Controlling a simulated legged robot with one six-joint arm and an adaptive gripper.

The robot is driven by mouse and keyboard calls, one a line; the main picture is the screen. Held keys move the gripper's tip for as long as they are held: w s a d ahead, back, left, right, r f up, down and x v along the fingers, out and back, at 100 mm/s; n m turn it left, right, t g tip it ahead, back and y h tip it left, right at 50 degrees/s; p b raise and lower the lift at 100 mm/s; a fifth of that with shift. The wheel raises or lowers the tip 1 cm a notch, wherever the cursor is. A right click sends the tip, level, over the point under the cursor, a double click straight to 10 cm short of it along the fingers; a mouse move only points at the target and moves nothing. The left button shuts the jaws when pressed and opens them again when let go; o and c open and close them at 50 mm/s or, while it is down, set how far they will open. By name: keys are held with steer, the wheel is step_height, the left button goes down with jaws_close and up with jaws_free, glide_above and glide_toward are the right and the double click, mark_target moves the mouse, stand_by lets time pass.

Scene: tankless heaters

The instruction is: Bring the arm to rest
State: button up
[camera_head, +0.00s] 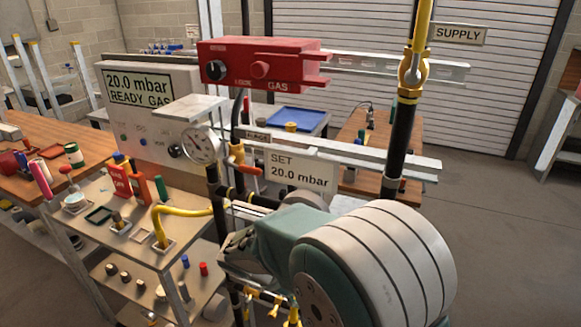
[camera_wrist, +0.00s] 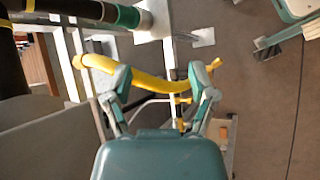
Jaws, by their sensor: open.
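My gripper (camera_wrist: 160,78) shows in the wrist view with its two teal and grey fingers spread apart. A curved yellow hose (camera_wrist: 150,84) crosses the view at the fingertips; I cannot tell whether it touches them. No object is clamped between the fingers. In the head view my arm (camera_head: 375,262), white and teal, fills the lower right, bent close to the pipework. My fingers are hidden behind the arm there.
A red gas unit (camera_head: 262,64), a pressure gauge (camera_head: 200,145) and black pipes (camera_head: 400,148) stand close around the arm. A tool stand (camera_head: 115,247) and a wooden bench (camera_head: 55,165) are at left. Open floor (camera_head: 510,235) lies at right.

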steer(key=s+d+r+m+t+y, duration=0.2)
steer(key=s+d+r+m+y, duration=0.2)
steer(key=s+d+r+m, duration=0.1)
steer(key=s+d+r+m+t+y, duration=0.2)
steer(key=s+d+r+m+y, duration=0.2)
steer(key=s+d+r, duration=0.3)
steer(key=s+r+m, duration=0.1)
steer(key=s+r, duration=0.2)
steer(key=s, duration=0.2)
steer(key=shift+m, duration=0.3)
